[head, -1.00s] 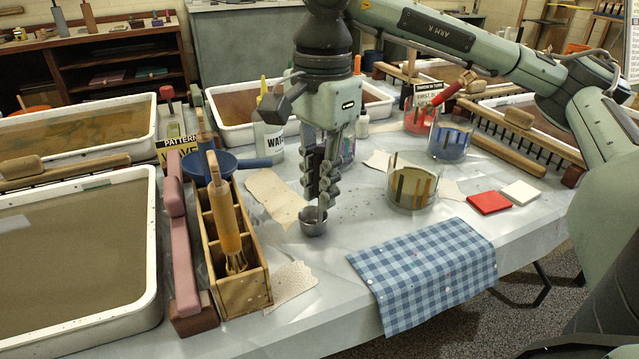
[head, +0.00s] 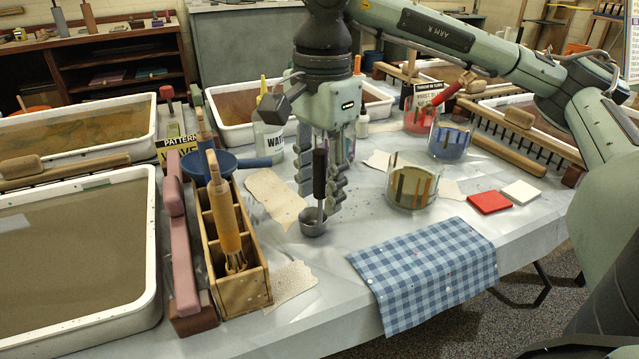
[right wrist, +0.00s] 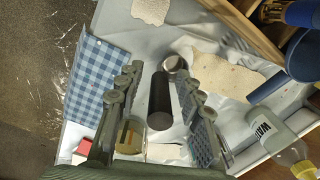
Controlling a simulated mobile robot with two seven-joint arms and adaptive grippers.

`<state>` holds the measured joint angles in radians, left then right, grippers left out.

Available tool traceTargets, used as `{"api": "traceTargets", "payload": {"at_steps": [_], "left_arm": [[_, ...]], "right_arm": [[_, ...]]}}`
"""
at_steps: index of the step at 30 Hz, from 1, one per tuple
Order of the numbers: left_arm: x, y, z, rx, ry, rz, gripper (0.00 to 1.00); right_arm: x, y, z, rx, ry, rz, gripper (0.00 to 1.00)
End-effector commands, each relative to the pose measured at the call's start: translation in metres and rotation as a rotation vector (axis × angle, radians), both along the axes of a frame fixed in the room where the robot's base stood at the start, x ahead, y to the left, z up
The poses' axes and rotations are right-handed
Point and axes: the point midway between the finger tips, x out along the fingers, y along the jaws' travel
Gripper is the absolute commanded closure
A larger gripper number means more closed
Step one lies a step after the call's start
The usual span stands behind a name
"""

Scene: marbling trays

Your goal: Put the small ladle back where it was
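The small ladle stands upright on the table, with a metal cup (head: 313,222) at the bottom and a black handle (head: 319,173) rising from it. Its handle also shows in the right wrist view (right wrist: 160,102), with the cup (right wrist: 175,65) beyond it. My right gripper (head: 319,205) points down around the ladle. Its fingers are spread, one on each side of the handle, with gaps visible in the right wrist view (right wrist: 163,90). My left gripper does not show in the head view.
A wooden caddy (head: 246,292) holding a brush stands left of the ladle, and a blue checked cloth (head: 425,272) lies in front to the right. Paper scraps lie nearby.

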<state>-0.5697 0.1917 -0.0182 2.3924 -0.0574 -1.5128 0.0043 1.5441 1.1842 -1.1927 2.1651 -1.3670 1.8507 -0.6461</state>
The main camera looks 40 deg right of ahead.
Motion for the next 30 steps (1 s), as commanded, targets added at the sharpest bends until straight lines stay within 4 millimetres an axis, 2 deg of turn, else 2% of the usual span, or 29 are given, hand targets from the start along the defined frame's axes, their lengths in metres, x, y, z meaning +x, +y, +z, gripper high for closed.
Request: {"api": "traceTargets", "payload": {"at_steps": [5,10,12,15,22,30], "left_arm": [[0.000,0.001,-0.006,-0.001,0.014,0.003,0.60],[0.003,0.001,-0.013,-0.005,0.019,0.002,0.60],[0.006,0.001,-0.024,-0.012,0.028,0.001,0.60],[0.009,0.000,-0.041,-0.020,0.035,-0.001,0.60],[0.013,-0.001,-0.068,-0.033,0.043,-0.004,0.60],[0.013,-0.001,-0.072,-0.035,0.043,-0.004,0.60]], "right_arm": [[0.001,0.000,0.026,0.001,-0.004,0.001,0.63],[0.001,0.000,0.066,0.002,-0.004,0.001,0.63],[0.001,-0.001,0.085,0.000,-0.005,0.000,0.63],[0.000,-0.002,0.103,-0.001,-0.004,0.001,0.63],[0.000,-0.002,0.121,0.000,0.000,0.001,0.63],[0.000,-0.002,0.122,0.000,0.000,0.001,0.63]]}}
